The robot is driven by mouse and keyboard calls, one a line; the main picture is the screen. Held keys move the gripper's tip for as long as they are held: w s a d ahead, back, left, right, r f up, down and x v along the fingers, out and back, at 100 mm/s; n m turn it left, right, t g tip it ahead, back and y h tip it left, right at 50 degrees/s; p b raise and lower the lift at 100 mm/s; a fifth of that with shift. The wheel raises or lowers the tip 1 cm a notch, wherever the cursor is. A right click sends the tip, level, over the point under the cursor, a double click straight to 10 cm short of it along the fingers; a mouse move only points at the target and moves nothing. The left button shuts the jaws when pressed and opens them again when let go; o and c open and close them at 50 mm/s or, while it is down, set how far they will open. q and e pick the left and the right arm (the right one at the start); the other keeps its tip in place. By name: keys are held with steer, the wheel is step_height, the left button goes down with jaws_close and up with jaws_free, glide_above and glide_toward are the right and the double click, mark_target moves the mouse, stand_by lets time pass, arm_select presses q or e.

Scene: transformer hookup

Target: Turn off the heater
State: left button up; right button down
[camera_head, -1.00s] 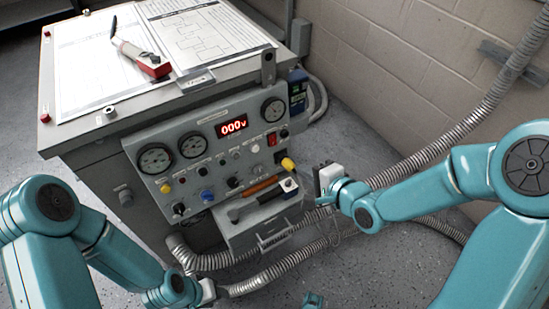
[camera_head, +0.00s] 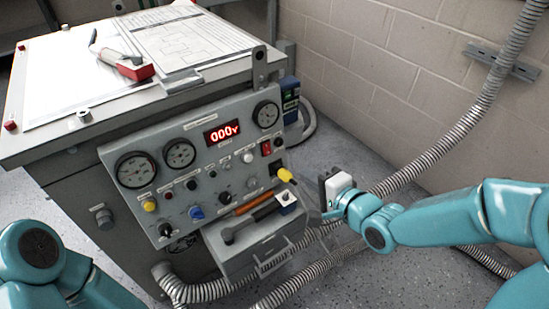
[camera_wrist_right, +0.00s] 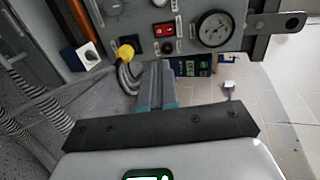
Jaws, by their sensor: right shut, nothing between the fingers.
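A grey control panel (camera_head: 200,172) on the front of a cabinet carries dials, knobs and a red display reading 000V. A red rocker switch (camera_head: 266,147) sits at its right side, under the right dial; it also shows in the right wrist view (camera_wrist_right: 163,30). No heater label is legible. My right gripper (camera_head: 316,213) is shut and empty, to the right of the panel's lower part and apart from it. In the right wrist view its closed fingers (camera_wrist_right: 157,70) point toward the panel, below the red switch. My left gripper is out of view; only part of its arm shows.
A yellow plug (camera_head: 286,175) with a cable sticks out below the switch. A grey box (camera_head: 232,262) with orange and black handles juts out under the panel. Ribbed conduits (camera_head: 440,155) run along the floor and wall. Papers and a red-handled tool (camera_head: 135,67) lie on the cabinet top.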

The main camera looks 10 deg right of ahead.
steer(key=b, duration=0.4)
glide_toward(268, 152)
steer(key=x, duration=0.5)
steer(key=shift+w+f, duration=0.1)
steer(key=shift+f, duration=0.05)
steer(key=shift+x, duration=0.8)
